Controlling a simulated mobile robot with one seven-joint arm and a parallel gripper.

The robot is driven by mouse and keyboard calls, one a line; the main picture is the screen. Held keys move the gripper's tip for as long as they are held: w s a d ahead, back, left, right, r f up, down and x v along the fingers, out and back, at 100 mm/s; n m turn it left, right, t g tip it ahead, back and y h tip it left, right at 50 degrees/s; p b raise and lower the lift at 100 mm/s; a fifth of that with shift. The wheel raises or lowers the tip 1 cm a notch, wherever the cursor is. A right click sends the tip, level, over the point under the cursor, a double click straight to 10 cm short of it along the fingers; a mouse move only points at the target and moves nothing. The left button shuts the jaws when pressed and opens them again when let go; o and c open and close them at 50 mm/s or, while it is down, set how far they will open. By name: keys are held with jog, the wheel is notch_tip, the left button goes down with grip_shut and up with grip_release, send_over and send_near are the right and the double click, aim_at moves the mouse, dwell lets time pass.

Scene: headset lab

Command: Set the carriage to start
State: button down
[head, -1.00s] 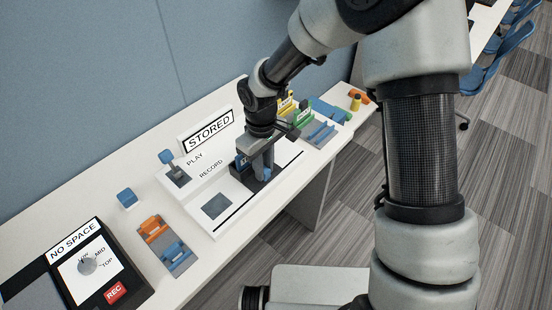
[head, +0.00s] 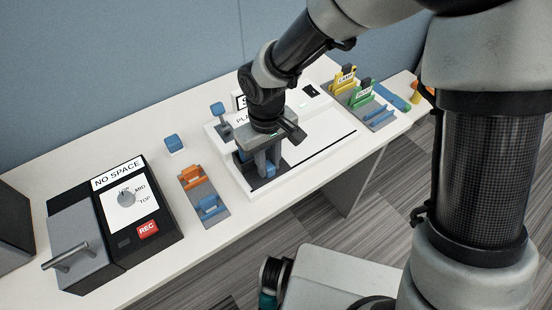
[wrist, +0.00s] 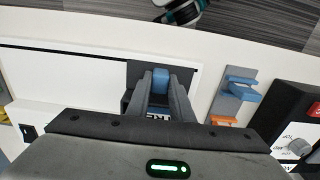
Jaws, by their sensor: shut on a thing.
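The carriage (head: 257,182) is a dark block with blue parts on the white console (head: 310,160). It sits at the left end of the console's long slot, which ends in a dark line on the right. My gripper (head: 267,168) points down and is shut on the blue upright part of the carriage. In the wrist view, the blue part (wrist: 160,78) is between my two grey fingers, with a partly hidden label below it. The dark square at the console's left is largely covered by the carriage and gripper. The console's sign and lettering are mostly hidden behind my arm.
A blue-capped lever (head: 219,112) stands at the console's back left. A tray (head: 204,198) with orange and blue pieces and a black NO SPACE recorder (head: 140,215) are to the left. A rack (head: 378,115) with yellow and green cartridges is at right.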

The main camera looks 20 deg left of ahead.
jog(key=shift+s+a, duration=0.1)
jog(key=shift+a, duration=0.05)
jog(key=c, duration=1.6)
grip_release()
jog(key=shift+o, duration=0.2)
notch_tip(320, 180, up, 18)
jog(key=p, duration=0.3)
jog(key=shift+f, duration=0.25)
